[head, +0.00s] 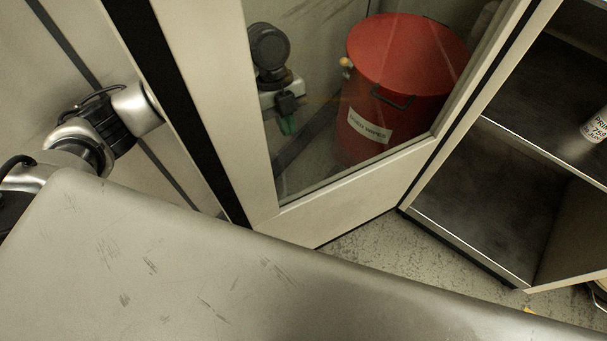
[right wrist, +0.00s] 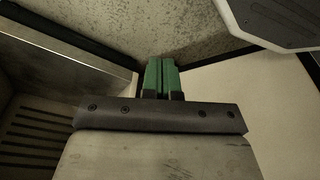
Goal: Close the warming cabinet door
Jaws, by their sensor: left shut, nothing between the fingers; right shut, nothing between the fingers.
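The warming cabinet (head: 483,240) stands at the right of the head view, its shelved inside exposed. Its cream-framed glass door (head: 345,205) stands wide open, swung out to the left. My left arm passes behind the door's left frame, which hides part of it. Through the glass I see my left gripper (head: 287,126), with green fingertips, shut and empty. I cannot tell whether it touches the door. My right gripper (right wrist: 160,78) shows only in the right wrist view, shut and empty, beside a plain cream panel (right wrist: 230,95) that may be the door.
A red drum (head: 405,75) with a white label stands behind the glass. A white labelled container (head: 596,125) sits on the cabinet shelf at the right edge. Speckled floor (head: 375,245) shows bare below the door. The right wrist view shows a metal ledge (right wrist: 75,60) at left.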

